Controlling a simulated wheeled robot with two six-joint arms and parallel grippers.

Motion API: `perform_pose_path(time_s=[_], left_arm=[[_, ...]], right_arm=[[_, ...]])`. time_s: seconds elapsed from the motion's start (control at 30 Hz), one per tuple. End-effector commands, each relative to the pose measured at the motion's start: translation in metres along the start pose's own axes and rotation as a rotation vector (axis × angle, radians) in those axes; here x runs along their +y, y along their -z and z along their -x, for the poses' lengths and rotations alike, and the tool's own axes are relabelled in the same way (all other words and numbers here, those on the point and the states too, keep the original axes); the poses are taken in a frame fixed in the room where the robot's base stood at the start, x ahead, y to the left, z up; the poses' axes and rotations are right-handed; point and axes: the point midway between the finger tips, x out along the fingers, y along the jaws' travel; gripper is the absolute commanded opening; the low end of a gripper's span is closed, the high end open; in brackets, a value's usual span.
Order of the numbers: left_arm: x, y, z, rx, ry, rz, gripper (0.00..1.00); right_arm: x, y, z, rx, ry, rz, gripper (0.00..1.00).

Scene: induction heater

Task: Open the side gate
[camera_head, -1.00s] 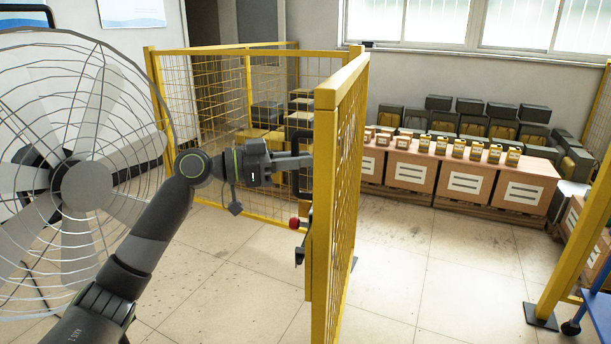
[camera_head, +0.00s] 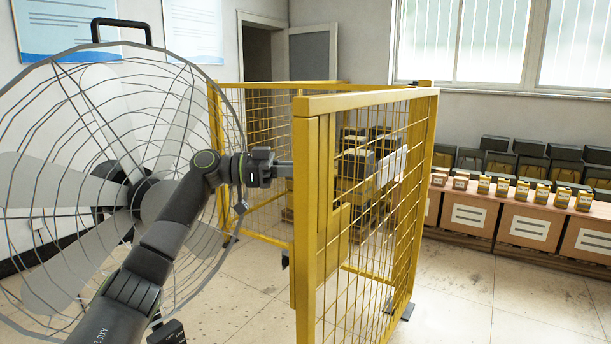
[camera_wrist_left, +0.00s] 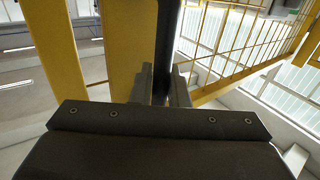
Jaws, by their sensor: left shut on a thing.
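The side gate (camera_head: 306,205) is a yellow frame with wire mesh, standing ajar at an angle near the middle of the head view. Its near upright faces me. My left gripper (camera_head: 286,170) reaches it from the left at about mid height; its fingertips are partly hidden by the gate's edge. In the left wrist view, my left gripper (camera_wrist_left: 161,88) is shut on the gate's black handle bar (camera_wrist_left: 168,40), which runs between the two fingers. A yellow gate post (camera_wrist_left: 130,45) is close beside the bar. My right gripper is not in view.
A large wire-caged fan (camera_head: 60,130) stands close at the left, behind my left arm. Yellow mesh fence (camera_head: 260,125) stands behind the gate. Wooden crates (camera_head: 470,215) with small yellow boxes line the back right. The floor (camera_head: 450,300) at the lower right is clear.

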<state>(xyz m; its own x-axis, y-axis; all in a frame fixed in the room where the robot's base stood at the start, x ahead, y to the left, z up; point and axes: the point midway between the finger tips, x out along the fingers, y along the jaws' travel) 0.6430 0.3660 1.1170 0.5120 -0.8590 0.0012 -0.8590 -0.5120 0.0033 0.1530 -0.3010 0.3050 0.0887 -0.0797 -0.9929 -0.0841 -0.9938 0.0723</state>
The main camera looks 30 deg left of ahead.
Motion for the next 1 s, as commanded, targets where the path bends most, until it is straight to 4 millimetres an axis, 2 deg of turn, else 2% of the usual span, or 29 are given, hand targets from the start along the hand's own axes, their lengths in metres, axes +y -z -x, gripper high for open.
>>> perform_pose_path(time_s=[0.47, 0.5, 0.63, 0.87, 1.0], left_arm=[[-0.0019, -0.0029, 0.0026, -0.008, -0.002, 0.003, 0.00], [-0.0019, -0.0029, 0.0025, -0.008, -0.002, 0.003, 0.17], [-0.0019, -0.0021, 0.0024, -0.006, -0.002, 0.002, 0.32], [-0.0020, -0.0010, 0.0023, -0.003, -0.001, 0.000, 0.32], [-0.0025, -0.0019, 0.0106, -0.004, 0.002, 0.000, 0.32]], right_arm=[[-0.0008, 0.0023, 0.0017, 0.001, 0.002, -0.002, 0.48], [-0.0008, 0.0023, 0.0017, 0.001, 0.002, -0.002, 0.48], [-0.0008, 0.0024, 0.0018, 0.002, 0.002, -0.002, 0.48], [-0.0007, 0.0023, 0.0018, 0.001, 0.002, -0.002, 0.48], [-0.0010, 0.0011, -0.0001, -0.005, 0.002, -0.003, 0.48]])
